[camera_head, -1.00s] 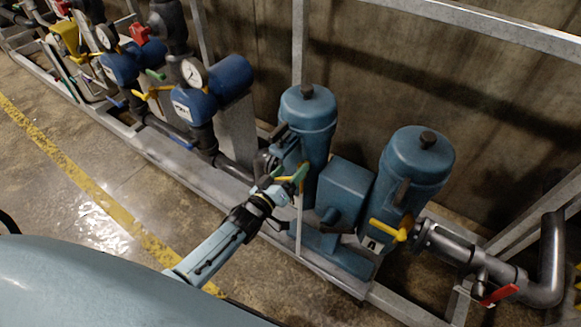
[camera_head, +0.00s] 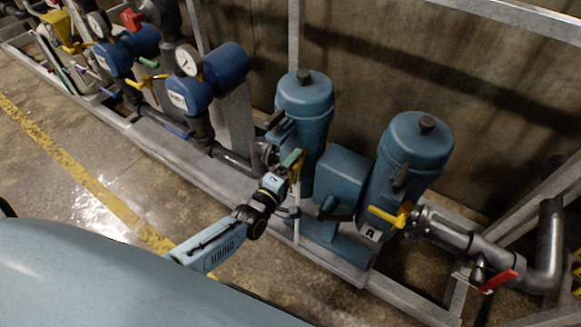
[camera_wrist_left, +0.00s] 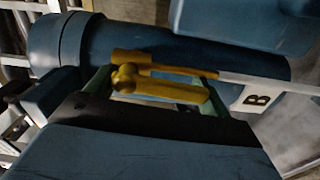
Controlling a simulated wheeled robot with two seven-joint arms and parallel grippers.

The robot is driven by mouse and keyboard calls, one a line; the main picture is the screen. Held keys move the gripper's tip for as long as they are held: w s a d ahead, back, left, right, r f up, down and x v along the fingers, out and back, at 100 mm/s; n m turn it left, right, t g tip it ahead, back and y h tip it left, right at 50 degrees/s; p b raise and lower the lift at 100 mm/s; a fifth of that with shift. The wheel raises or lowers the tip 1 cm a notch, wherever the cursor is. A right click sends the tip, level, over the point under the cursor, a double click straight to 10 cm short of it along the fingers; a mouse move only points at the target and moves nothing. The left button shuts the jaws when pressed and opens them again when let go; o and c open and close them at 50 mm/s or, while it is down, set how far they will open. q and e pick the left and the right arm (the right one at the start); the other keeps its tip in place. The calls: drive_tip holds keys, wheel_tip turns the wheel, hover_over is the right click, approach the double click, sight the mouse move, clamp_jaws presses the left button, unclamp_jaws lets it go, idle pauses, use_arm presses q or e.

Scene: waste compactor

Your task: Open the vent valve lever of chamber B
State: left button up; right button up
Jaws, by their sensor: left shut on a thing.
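Chamber B is the left blue canister (camera_head: 305,105); its white "B" label (camera_wrist_left: 257,99) shows in the left wrist view. Its yellow vent lever (camera_wrist_left: 165,88) lies across the wrist picture, against the blue body. My left gripper (camera_head: 291,162) is at the lower front of this canister. Its green fingers (camera_wrist_left: 158,92) stand on either side of the lever and are shut on it. In the head view the gripper hides most of the lever. My right gripper is in neither view.
Chamber A (camera_head: 413,150), with its own yellow lever (camera_head: 391,216), stands to the right. A red-handled valve (camera_head: 497,281) is on the pipe at far right. Gauges and blue housings (camera_head: 188,95) line the left.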

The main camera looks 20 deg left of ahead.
use_arm(q)
drive_tip(key=shift+s+d+f+n, duration=0.1)
drive_tip(key=shift+d+n, duration=0.1)
drive_tip(key=shift+n, duration=0.3)
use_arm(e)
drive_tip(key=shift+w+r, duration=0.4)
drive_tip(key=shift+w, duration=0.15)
use_arm(q)
drive_tip(key=o, duration=1.3)
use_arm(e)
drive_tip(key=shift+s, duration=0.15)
use_arm(q)
drive_tip(key=shift+s+a, duration=0.1)
drive_tip(key=shift+s, duration=0.25)
drive_tip(key=s+a+p, duration=0.2)
drive_tip(key=s, duration=1)
drive_tip(key=shift+s, duration=0.25)
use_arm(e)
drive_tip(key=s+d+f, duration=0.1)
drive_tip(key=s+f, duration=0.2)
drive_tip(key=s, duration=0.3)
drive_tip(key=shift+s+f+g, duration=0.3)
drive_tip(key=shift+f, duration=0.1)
use_arm(q)
drive_tip(key=shift+p, duration=0.3)
